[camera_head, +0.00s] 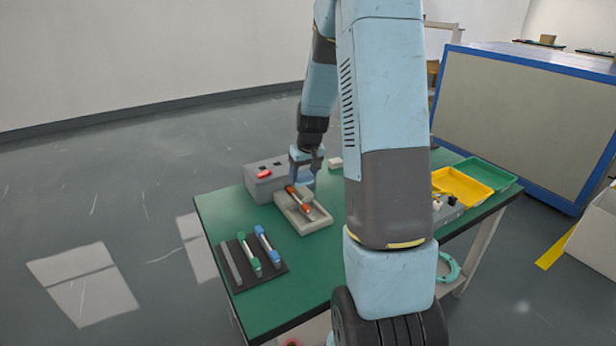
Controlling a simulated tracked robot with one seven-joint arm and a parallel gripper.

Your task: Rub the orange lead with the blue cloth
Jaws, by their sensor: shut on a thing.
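The orange lead (292,192) lies slantwise in a shallow beige tray (314,227) on the green table. My gripper (309,168) is at the tray's far end, close above the far end of the lead, and points down. It is shut on a blue piece that looks like the blue cloth (303,179). The cloth is small and partly hidden by the gripper. I cannot tell whether the cloth touches the lead.
A grey box with a red button (264,174) stands left of the gripper. A dark mat (236,256) with green-ended and blue-ended tools lies at the front left. Yellow (462,187) and green (487,171) trays are at the right. My arm hides the table's middle.

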